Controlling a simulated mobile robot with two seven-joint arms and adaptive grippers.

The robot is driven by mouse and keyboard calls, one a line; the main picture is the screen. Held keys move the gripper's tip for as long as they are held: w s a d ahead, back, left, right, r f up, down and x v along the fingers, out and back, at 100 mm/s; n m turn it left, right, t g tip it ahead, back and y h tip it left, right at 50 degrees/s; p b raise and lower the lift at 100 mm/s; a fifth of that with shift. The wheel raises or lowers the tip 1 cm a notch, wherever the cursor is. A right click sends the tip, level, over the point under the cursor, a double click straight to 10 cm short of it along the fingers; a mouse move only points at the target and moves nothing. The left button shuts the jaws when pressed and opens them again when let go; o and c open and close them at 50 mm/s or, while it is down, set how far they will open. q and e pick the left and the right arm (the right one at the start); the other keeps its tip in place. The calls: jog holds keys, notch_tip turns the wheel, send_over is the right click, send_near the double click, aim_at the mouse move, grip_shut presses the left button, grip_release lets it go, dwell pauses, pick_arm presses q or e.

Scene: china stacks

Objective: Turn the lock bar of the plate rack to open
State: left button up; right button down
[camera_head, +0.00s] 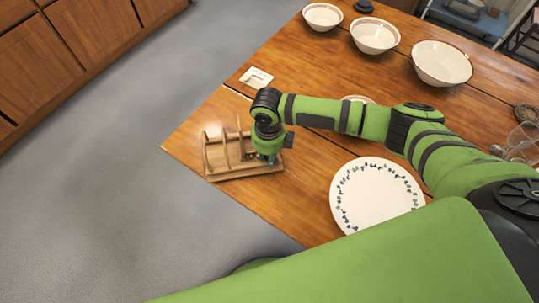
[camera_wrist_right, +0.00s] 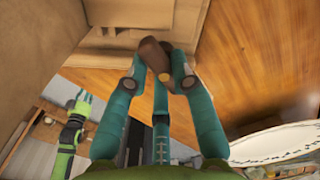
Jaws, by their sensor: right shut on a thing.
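The wooden plate rack (camera_head: 212,157) stands near the left corner of the table, with upright dividers on a flat base. My right gripper (camera_head: 266,156) is at the rack's right end, reaching down from above. In the right wrist view its teal fingers (camera_wrist_right: 155,72) are closed around a dark brown rounded piece (camera_wrist_right: 152,50), which looks like the lock bar. Pale wood of the rack (camera_wrist_right: 120,18) lies behind it. The bar's angle is hard to read, and the gripper hides it in the head view. A green arm part, seemingly my left arm (camera_wrist_right: 72,130), shows in the right wrist view; its jaws are unclear.
A white plate with a patterned rim (camera_head: 376,195) lies right of the rack, under my right arm. Bowls (camera_head: 375,36) stand along the far side. A small white card-like item (camera_head: 256,77) lies behind the rack. Glasses (camera_head: 521,143) stand at the right edge.

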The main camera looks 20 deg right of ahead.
jog(key=n, duration=0.2)
jog(key=shift+n, duration=0.4)
jog(key=c, duration=1.1)
grip_release()
jog(key=shift+r, duration=0.1)
notch_tip(320, 180, up, 8)
jog(key=p, duration=0.7)
